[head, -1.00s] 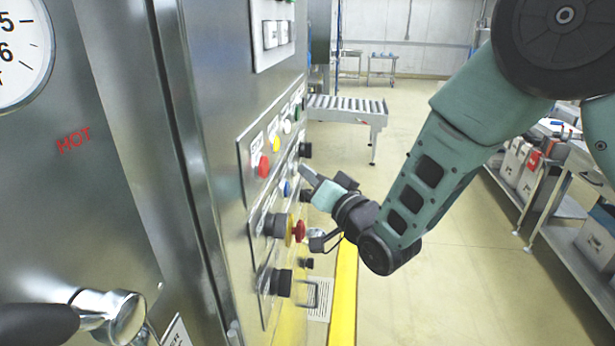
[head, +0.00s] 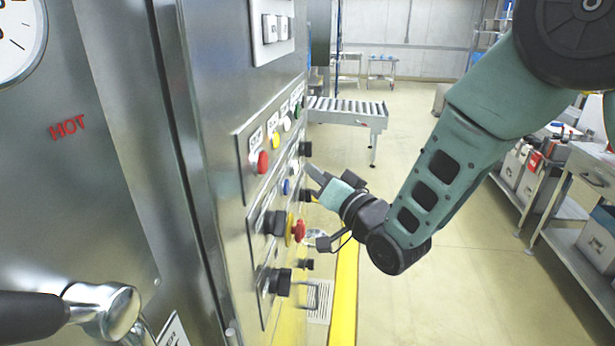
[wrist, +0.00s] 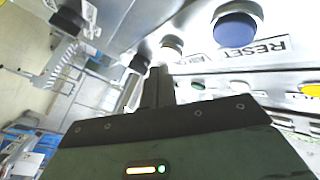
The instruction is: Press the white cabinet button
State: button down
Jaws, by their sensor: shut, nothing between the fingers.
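The steel cabinet's control panel (head: 245,185) is at the centre left of the head view. One white button (head: 295,167) sits beside a blue button (head: 286,187). Another white button (head: 287,124) is in the upper row between yellow and green ones. My gripper (head: 308,171) is shut and empty, its tips close in front of the lower white button. In the wrist view, my fingers (wrist: 160,86) point just below a white button (wrist: 172,43), next to the blue button (wrist: 236,26) labelled RESET. I cannot tell exactly whether the tips touch it.
A red button (head: 262,162) and yellow button (head: 276,140) are nearby. A red knob (head: 299,230) and black switches (head: 275,282) stick out below my gripper. A roller conveyor (head: 348,108) stands behind. The floor to the right is open up to the shelving (head: 575,200).

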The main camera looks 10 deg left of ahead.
jog(key=shift+d, duration=0.15)
jog(key=shift+s+d+b, duration=0.1)
jog(key=shift+d+b, duration=0.7)
jog(key=shift+d, duration=1.55)
jog(key=s+d+f+n+g+h+b, duration=0.1)
jog(key=s+d+f+n+g+h, duration=0.1)
jog(key=s, duration=0.8)
jog(key=s+d+f+n+g+h+b, duration=0.1)
jog(key=s+d+f+g+h, duration=0.3)
jog(key=s, duration=0.7)
jog(key=s+d+f+n+g+h+b, duration=0.1)
jog(key=s+d+f+n+g+h, duration=0.2)
jog(key=s+d+g+h, duration=0.3)
jog(key=s+d+g, duration=0.2)
jog(key=s, duration=0.2)
jog(key=shift+s+f+n+h, duration=0.3)
jog(key=shift+s+h, duration=0.05)
jog(key=shift+h, duration=0.05)
